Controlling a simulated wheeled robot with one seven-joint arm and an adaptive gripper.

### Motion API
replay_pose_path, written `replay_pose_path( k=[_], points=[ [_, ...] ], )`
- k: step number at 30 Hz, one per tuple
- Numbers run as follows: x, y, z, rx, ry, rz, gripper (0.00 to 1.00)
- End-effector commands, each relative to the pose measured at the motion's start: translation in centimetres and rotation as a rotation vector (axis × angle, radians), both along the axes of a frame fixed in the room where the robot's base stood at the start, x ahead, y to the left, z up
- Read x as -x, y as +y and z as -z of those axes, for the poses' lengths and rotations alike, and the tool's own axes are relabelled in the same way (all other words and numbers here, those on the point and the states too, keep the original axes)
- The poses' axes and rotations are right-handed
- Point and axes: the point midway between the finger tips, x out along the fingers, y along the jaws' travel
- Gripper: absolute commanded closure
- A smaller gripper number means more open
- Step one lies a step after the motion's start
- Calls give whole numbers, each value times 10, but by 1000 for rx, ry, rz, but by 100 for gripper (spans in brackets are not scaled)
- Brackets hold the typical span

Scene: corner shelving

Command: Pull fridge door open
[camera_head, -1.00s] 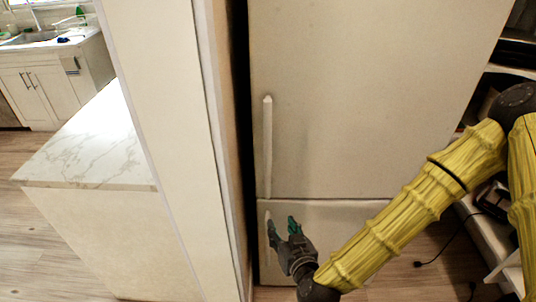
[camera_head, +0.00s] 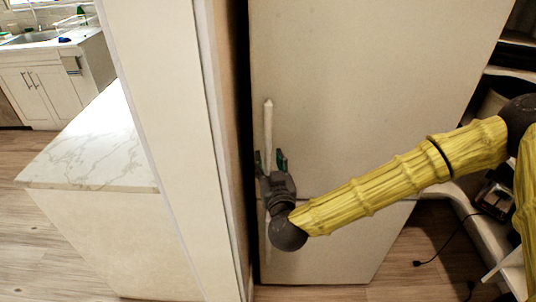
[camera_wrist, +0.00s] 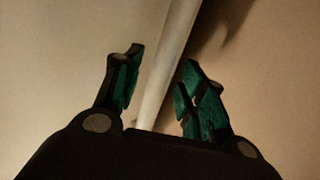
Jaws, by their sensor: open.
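The tall off-white fridge has a large upper door (camera_head: 370,90) and a lower door (camera_head: 345,245), both looking shut. A long pale vertical handle (camera_head: 267,122) runs down the left side of the upper door. My gripper (camera_head: 270,160) is open in front of this handle's lower part and hides some of it. In the wrist view, the handle (camera_wrist: 168,65) runs slantwise between the two green-padded fingers of my gripper (camera_wrist: 160,85), with gaps on both sides. I cannot tell how deep the handle sits between them. The lower door's handle is mostly hidden behind my wrist.
A cream wall end (camera_head: 165,120) stands close to the fridge's left side. A marble-topped counter (camera_head: 95,150) is further left. Shelving (camera_head: 480,215) with items and a black cable (camera_head: 440,245) are at the right. Wooden floor shows in front.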

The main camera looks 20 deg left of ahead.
Motion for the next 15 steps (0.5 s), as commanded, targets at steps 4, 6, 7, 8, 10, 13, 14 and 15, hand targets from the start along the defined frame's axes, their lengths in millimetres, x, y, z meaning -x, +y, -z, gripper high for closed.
replay_pose_path(
  k=[4, 6, 7, 8, 10, 13, 14, 15],
  points=[
    [-14, 7, 0, 0, 1, 1, 59],
    [-17, 9, 0, 1, 2, 0, 59],
    [-18, 10, 0, 2, 1, 0, 59],
    [-19, 10, 1, 2, 1, -1, 59],
    [-20, 11, 1, 1, 0, -1, 59],
    [-21, 11, 1, 1, 0, -1, 59],
    [-21, 11, 1, 1, 0, -1, 59],
    [-21, 11, 1, 1, 0, -1, 59]
  ],
)
